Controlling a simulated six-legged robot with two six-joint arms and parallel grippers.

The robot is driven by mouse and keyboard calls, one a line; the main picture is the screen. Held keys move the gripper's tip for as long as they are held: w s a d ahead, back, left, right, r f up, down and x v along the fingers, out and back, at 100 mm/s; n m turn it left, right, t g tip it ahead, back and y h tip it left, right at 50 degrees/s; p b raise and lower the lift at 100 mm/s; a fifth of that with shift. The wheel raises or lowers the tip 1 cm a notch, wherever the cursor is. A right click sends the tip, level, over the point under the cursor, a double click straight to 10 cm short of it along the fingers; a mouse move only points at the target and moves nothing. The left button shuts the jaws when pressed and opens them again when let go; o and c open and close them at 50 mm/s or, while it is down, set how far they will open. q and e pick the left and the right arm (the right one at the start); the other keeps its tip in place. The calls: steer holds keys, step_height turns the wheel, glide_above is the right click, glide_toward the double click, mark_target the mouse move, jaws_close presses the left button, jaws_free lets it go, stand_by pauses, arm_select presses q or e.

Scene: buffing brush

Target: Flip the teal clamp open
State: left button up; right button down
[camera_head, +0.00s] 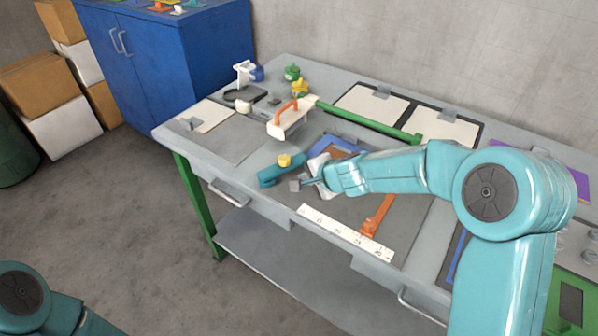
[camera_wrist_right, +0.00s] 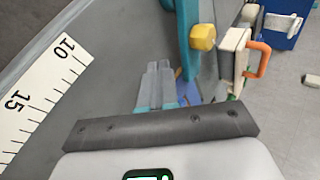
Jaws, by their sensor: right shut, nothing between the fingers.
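The teal clamp (camera_head: 272,177) with a yellow knob (camera_head: 284,160) lies near the front of the workbench in the head view. In the right wrist view the teal clamp (camera_wrist_right: 187,22) stands at the top, with its yellow knob (camera_wrist_right: 203,38) to the right. My right gripper (camera_head: 297,185) is shut and empty, just right of the clamp. Its grey fingers (camera_wrist_right: 158,83) are together in the wrist view, apart from the knob; I cannot tell whether they touch the clamp's body. My left gripper is out of view; only part of that arm shows.
A white block with an orange handle (camera_head: 290,118) stands behind the clamp. A white ruler (camera_head: 345,233) lies along the bench's front edge, near an orange bar (camera_head: 376,214). A blue panel (camera_head: 340,146) is partly behind my right wrist. A grey mat (camera_head: 230,143) left of the clamp is mostly clear.

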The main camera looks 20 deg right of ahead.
mark_target(293, 169)
steer(key=shift+w+a+r+p, duration=0.25)
steer(key=shift+w+p, duration=0.35)
steer(key=shift+w+a+r+p, duration=0.2)
steer(key=shift+w+a+p, duration=0.05)
steer(key=shift+w+p, duration=0.35)
steer(key=shift+w+a+f, duration=0.1)
steer(key=shift+w+f, duration=0.2)
steer(key=shift+w, duration=0.3)
